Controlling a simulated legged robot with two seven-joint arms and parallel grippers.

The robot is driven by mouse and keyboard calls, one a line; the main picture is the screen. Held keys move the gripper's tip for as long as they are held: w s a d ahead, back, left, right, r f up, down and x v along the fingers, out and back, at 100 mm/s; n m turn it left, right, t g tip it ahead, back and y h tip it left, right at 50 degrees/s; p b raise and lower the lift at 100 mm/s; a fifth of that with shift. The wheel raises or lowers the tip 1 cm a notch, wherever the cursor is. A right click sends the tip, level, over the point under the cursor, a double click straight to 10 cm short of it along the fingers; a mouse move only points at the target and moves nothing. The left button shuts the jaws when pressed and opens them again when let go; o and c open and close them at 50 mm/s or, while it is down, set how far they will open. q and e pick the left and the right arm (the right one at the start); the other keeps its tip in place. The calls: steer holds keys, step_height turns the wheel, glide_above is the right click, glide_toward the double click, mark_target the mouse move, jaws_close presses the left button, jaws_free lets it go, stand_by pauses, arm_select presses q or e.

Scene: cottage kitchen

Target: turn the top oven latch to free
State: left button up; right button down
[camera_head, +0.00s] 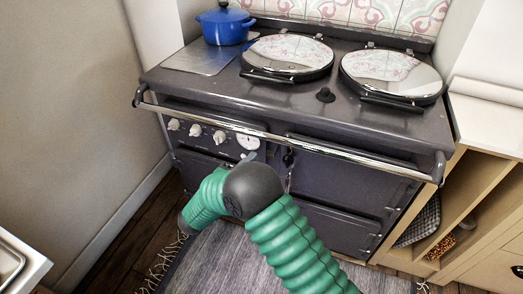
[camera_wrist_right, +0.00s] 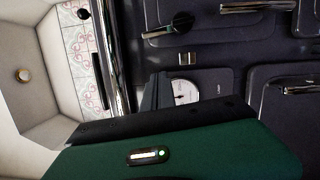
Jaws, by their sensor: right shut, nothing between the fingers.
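The top oven door (camera_head: 350,178) is on the right half of the dark range, under the long rail, and appears closed. A small dark latch (camera_head: 288,158) sits at its left edge; what looks like the same latch, with a bright tip, shows at the top of the right wrist view (camera_wrist_right: 168,29). My green right arm covers the range front left of it. Only a small grey end of my right gripper (camera_head: 250,157) shows, just below the gauge and left of the latch, apart from it. It is shut and empty. My left gripper is not in view.
A chrome rail (camera_head: 290,140) runs across the range front above the doors. White knobs (camera_head: 195,130) and a round gauge (camera_head: 248,142) are left of the latch. A blue pot (camera_head: 224,27) and two closed hob lids are on top. Open wooden shelves (camera_head: 455,205) stand right.

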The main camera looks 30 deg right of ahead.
mark_target(288, 152)
steer(key=d+b, duration=0.4)
steer(key=d, duration=0.6)
steer(key=shift+w+r, duration=0.3)
steer(key=shift+w, duration=0.15)
steer(key=shift+d, duration=0.1)
